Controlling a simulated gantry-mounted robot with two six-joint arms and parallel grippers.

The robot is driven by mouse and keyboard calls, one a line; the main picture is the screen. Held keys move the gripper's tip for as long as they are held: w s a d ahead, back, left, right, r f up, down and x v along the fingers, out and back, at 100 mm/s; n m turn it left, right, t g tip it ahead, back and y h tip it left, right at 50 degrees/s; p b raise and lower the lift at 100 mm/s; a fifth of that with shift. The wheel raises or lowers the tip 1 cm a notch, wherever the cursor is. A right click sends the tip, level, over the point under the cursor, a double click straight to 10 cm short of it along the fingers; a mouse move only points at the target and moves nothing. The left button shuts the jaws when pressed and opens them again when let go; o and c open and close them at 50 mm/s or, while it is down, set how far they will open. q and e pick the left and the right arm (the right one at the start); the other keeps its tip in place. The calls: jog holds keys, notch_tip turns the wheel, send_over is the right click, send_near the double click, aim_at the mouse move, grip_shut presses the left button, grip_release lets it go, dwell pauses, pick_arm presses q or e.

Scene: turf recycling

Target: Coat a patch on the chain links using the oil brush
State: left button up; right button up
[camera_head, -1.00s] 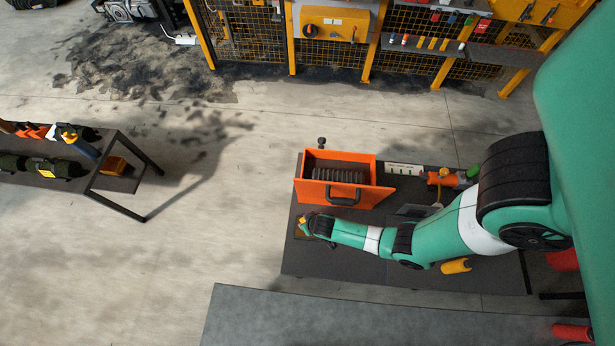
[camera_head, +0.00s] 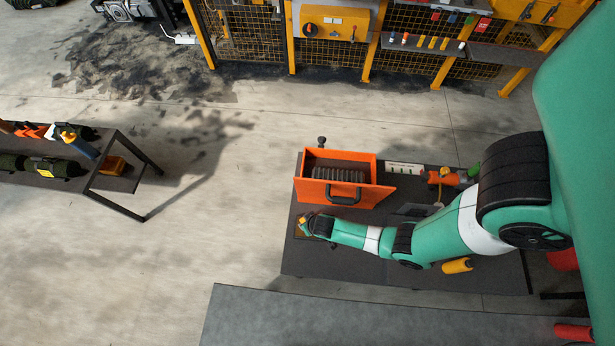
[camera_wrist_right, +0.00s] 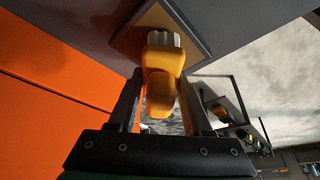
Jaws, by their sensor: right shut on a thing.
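My right gripper (camera_wrist_right: 160,98) is shut on the yellow-orange oil brush (camera_wrist_right: 163,68), whose pale bristles point away from the wrist. The bristle end is at a brown framed plate or shallow tray (camera_wrist_right: 128,42); I cannot tell whether they touch. In the head view, my right gripper (camera_head: 306,224) is at the left edge of the dark table, over the small brown plate (camera_head: 299,232). A grey ribbed row (camera_head: 338,174), possibly the chain links, lies in the orange box (camera_head: 310,192) behind it. My left gripper is not in view.
The orange box wall (camera_wrist_right: 50,115) is close on the left in the wrist view. An orange tool (camera_head: 440,177) and a yellow cylinder (camera_head: 457,266) lie on the dark table (camera_head: 300,262). A rack (camera_head: 120,190) stands far left, with open floor between.

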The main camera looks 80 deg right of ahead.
jog(key=shift+f+b, duration=0.4)
jog(key=shift+f, duration=0.1)
dwell(1.1)
jog(key=shift+r, duration=0.1)
notch_tip(320, 180, up, 7)
jog(key=p, duration=0.7)
jog(key=shift+r, duration=0.1)
dwell(0.5)
